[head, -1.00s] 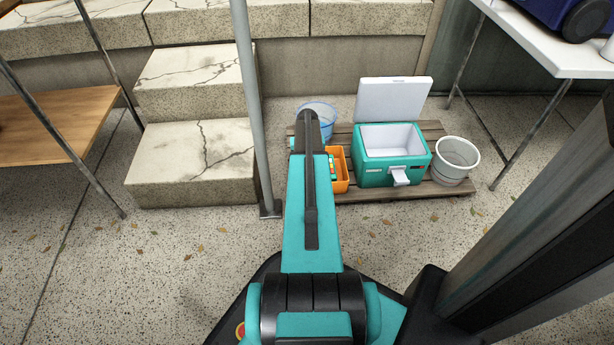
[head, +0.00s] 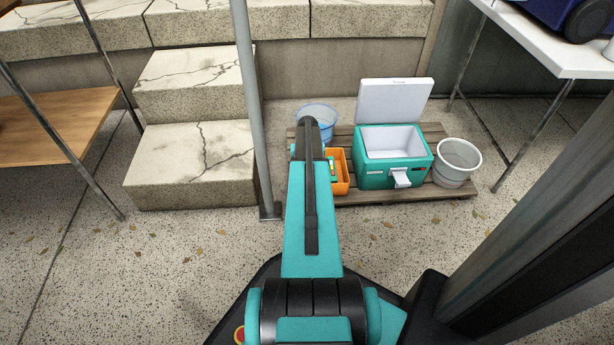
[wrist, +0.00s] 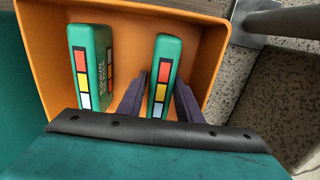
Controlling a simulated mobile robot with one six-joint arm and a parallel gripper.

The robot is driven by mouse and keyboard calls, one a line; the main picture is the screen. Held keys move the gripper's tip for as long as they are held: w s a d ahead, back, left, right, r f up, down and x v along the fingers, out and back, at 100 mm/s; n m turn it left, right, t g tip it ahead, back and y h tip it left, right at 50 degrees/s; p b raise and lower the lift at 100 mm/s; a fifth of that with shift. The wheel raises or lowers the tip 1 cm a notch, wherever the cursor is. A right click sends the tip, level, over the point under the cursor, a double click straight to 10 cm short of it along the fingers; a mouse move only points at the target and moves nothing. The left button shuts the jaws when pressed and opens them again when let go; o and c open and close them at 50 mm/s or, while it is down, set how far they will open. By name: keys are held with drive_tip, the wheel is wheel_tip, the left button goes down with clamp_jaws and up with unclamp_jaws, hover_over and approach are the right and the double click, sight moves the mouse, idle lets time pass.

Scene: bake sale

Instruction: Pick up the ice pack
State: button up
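Two green ice packs with red, yellow and white squares stand in an orange crate (wrist: 215,42). In the wrist view one ice pack (wrist: 164,72) is on the right, with my gripper (wrist: 161,80) around it. One dark finger is on each side, and the fingers look open with a small gap at the left. The other ice pack (wrist: 90,65) is to the left, outside the fingers. In the head view the orange crate (head: 340,180) is partly hidden by my arm, and my gripper is hidden too.
A teal cooler (head: 390,178) with a raised white lid stands right of the crate on a wooden pallet (head: 400,194). A white bucket (head: 457,160) and a blue bucket (head: 322,112) flank them. A grey pole (head: 250,110) stands close left of my arm.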

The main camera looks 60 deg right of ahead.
clamp_jaws()
drive_tip(key=shift+r, duration=0.1)
drive_tip(key=shift+r+p, duration=2.3)
drive_tip(key=shift+r, duration=2.65)
